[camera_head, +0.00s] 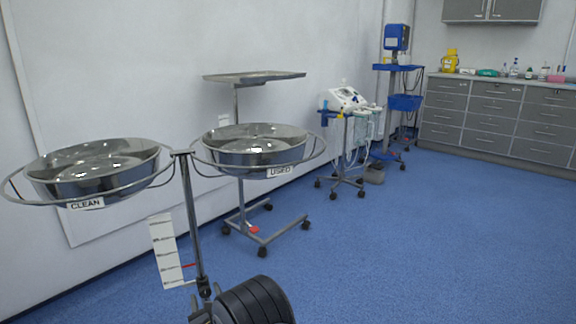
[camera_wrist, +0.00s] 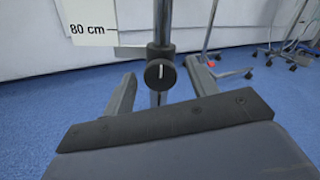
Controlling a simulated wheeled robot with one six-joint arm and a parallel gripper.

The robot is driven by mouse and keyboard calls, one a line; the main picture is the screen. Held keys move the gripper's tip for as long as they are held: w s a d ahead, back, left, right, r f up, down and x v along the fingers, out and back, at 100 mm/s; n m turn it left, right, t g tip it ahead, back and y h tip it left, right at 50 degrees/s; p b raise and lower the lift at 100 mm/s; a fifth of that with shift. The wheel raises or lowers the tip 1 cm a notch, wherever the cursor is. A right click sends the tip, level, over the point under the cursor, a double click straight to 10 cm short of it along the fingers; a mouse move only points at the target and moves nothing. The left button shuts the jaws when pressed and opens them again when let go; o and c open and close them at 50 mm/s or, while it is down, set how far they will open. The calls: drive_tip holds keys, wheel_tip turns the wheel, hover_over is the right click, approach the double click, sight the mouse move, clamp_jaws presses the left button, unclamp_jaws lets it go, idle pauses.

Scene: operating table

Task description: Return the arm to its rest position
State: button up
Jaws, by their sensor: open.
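My gripper (camera_wrist: 161,76) is open, with one dark finger on each side of the wrist view. The stand's upright pole and its black knob (camera_wrist: 159,74) with a white mark show in the gap between the fingers. No contact between the fingers and the knob is visible, and I cannot tell how deep the pole lies between them. In the head view my dark ribbed arm end (camera_head: 256,302) is at the bottom, close beside the lower pole (camera_head: 192,225). The rest of the arm is out of view.
The pole carries two steel basins, CLEAN (camera_head: 95,172) and USED (camera_head: 256,150), and a height scale card (camera_head: 166,252). A wheeled tray stand (camera_head: 254,77) is behind, near the wall. Equipment carts (camera_head: 348,140) stand further back. Blue floor (camera_head: 430,240) on the right is clear.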

drive_tip(key=n, duration=0.5)
drive_tip(key=shift+n, duration=0.3)
drive_tip(key=n, duration=1.6)
drive_tip(key=shift+f, duration=0.1)
drive_tip(key=shift+s, duration=0.1)
idle(0.3)
